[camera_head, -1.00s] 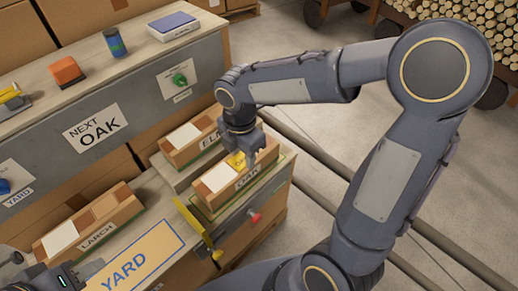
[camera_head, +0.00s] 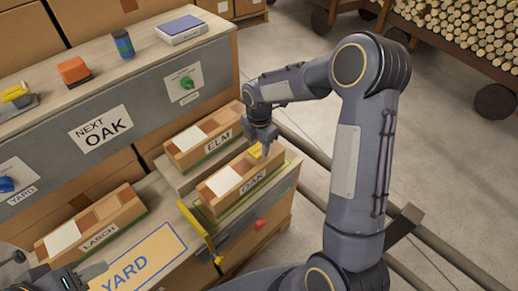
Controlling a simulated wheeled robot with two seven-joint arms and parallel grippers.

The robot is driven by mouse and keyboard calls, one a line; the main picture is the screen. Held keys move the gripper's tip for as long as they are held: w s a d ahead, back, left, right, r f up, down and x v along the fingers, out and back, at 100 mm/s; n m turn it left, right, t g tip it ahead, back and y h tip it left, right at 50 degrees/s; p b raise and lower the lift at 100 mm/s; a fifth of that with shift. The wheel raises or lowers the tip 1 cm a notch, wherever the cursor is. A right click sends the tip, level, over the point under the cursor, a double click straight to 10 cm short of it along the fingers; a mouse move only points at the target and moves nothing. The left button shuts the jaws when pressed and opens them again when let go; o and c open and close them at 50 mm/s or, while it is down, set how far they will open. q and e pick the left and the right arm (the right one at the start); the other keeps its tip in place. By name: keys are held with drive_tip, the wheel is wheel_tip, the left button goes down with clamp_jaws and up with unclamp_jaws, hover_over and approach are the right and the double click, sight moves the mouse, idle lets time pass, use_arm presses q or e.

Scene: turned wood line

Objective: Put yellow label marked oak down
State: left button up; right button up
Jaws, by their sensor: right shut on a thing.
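The yellow label (camera_head: 255,151) is in the fingers of my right gripper (camera_head: 262,140), which is shut on it. It hangs at the far right end of the box marked OAK (camera_head: 253,183); I cannot tell whether it touches the box. The writing on the label is too small to read now. The OAK box has a white card (camera_head: 224,181) in its left part. My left gripper (camera_head: 88,274) shows only partly at the bottom left corner, and its fingers are not clear.
Boxes marked ELM (camera_head: 218,138) and LARCH (camera_head: 100,236) stand nearby. A YARD sign (camera_head: 143,262) lies in front. A yellow lever (camera_head: 200,232) and red knob (camera_head: 260,224) sit by the OAK box. The shelf behind carries a NEXT OAK sign (camera_head: 100,131).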

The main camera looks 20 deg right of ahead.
wheel_tip(320, 180, down, 2)
